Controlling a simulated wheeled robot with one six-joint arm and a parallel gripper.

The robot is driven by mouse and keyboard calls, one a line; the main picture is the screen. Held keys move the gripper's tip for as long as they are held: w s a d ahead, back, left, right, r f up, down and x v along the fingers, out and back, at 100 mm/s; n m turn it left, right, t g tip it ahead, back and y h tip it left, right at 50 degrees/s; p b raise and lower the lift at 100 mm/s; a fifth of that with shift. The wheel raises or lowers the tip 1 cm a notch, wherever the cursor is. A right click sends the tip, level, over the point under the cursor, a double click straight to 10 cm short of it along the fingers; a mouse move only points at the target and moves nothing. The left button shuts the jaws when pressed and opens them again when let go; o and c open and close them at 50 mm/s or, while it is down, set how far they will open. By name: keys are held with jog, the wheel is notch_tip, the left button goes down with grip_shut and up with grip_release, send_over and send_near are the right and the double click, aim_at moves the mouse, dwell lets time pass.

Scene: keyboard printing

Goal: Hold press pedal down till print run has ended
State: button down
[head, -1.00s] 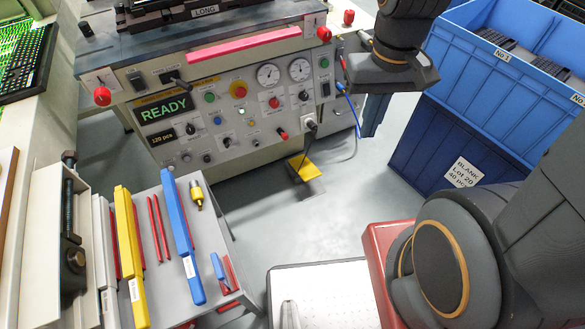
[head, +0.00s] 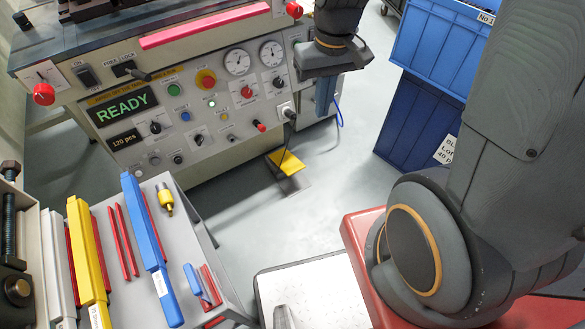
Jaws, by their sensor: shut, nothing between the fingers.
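The yellow press pedal (head: 287,161) lies on the floor at the foot of the printing press (head: 205,105), with a cable running up from it. The press display (head: 122,106) reads READY, and a smaller one below it reads 120 pcs. My gripper (head: 324,110) is shut and empty, pointing down in front of the right end of the press. It is above and to the right of the pedal in the picture and apart from it. Nothing hides the pedal's top.
Blue crates (head: 420,115) stand stacked on the right. A grey cart (head: 205,235) with blue, yellow and red tools is at the lower left. The grey floor (head: 345,185) around the pedal is clear.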

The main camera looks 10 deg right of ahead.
jog(key=w+f+n+b, duration=0.1)
jog(key=w+f+b, duration=0.7)
jog(key=f, duration=0.7)
jog(key=w+f+n+b, duration=0.1)
jog(key=w+f+b, duration=0.8)
jog(key=f, duration=0.6)
jog(key=w+f+t+b, duration=0.1)
jog(key=w+f+b, duration=0.8)
jog(key=f, duration=0.6)
jog(key=shift+w+n+b, duration=0.25)
jog(key=shift+n+b, duration=0.15)
jog(key=shift+b, duration=0.5)
jog(key=shift+f, duration=0.1)
jog(key=b, duration=0.7)
send_over(292, 168)
notch_tip(292, 168, down, 12)
jog(key=shift+d+f, duration=0.15)
jog(key=shift+f, duration=0.1)
jog(key=shift+s+f, duration=0.2)
jog(key=shift+f, duration=0.35)
